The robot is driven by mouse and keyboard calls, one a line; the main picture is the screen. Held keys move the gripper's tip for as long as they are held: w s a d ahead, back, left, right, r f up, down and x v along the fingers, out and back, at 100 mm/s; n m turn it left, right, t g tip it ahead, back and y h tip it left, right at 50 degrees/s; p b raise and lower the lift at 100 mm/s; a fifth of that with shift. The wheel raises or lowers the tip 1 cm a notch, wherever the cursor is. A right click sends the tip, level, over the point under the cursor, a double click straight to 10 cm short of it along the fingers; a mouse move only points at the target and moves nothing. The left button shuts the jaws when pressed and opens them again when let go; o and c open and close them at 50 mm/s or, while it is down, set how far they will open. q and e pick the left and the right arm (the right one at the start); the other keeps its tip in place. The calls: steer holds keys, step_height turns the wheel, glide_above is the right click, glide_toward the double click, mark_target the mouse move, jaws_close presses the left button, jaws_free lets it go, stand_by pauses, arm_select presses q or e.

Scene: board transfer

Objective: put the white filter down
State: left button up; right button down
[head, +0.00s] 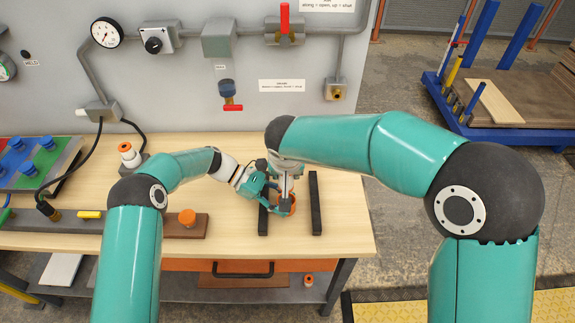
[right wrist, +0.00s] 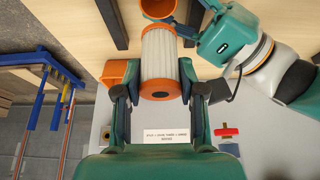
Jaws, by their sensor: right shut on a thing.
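The white filter (right wrist: 160,58) is a pleated cylinder with orange ends. My right gripper (right wrist: 161,94) is shut on it near its lower orange end in the right wrist view. In the head view my right gripper (head: 285,206) is over the table between two black bars, and it hides most of the filter. An orange round part (right wrist: 157,8) shows just beyond the filter's far end; I cannot tell whether they touch. My left gripper (head: 262,187) is close beside my right gripper. It also shows in the right wrist view (right wrist: 196,30), but its fingers are partly hidden.
Black bars (head: 263,214) and (head: 316,203) lie on the wooden table (head: 345,225). An orange-topped white object (head: 129,154) stands at the table's back left. A brown board (head: 190,231) with an orange knob lies front left. Valves and gauges line the grey panel (head: 180,80) behind.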

steer(key=shift+f, duration=2.65)
steer(key=c, duration=0.6)
jaws_free()
steer(key=shift+r, duration=0.1)
step_height(320, 180, up, 7)
steer(key=shift+f, duration=0.1)
